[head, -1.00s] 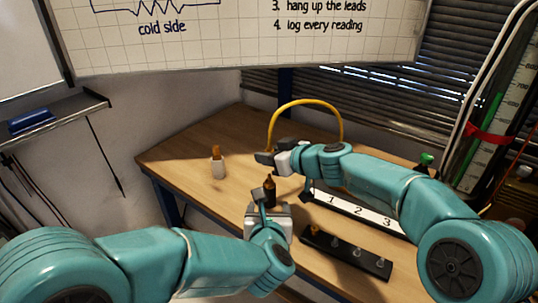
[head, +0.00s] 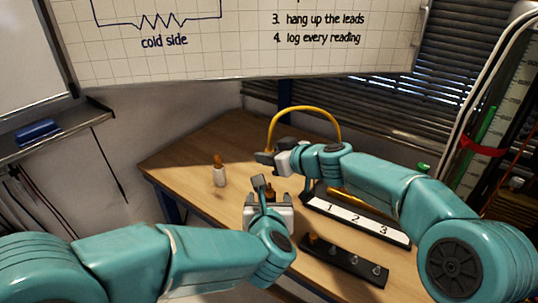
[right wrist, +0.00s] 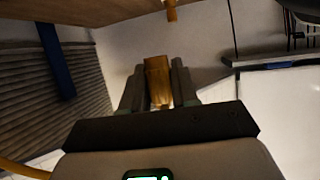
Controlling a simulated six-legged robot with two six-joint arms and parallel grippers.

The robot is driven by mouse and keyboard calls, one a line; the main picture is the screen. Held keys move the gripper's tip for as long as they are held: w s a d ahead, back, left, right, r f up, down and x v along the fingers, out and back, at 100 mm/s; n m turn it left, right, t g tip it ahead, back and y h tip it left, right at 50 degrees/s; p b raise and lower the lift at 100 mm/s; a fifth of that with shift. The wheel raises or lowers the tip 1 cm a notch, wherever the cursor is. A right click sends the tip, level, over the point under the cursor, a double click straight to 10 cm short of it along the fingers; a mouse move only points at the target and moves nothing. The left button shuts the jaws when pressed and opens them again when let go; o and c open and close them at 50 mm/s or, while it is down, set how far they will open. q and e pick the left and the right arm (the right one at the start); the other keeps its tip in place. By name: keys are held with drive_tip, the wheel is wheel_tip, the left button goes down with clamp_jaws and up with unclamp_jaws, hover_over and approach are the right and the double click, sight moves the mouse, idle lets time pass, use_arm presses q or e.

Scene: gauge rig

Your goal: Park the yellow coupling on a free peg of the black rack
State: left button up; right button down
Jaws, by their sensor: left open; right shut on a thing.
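My right gripper (head: 268,158) is shut on the yellow coupling, whose yellow-brown body (right wrist: 158,80) stands between the fingers (right wrist: 158,88) in the right wrist view. In the head view the coupling is mostly hidden by the gripper, above the table near one end of the arched yellow hose. The black rack (head: 345,262) lies at the front right of the table. Its leftmost peg carries an orange piece (head: 313,238); the other visible pegs look bare. My left gripper (head: 266,190) is open, with a small amber-brown thing (head: 271,192) at its jaws; I cannot tell whether they touch.
A panel numbered 1, 2, 3 (head: 330,208) stands behind the rack, partly under my right arm. A white bottle with an orange top (head: 219,172) stands at the left on the table. The yellow hose (head: 305,108) arches over the back. Bare table (head: 180,160) shows at the left.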

drive_tip(key=shift+r, duration=0.2)
use_arm(q)
drive_tip(key=shift+r, duration=0.3)
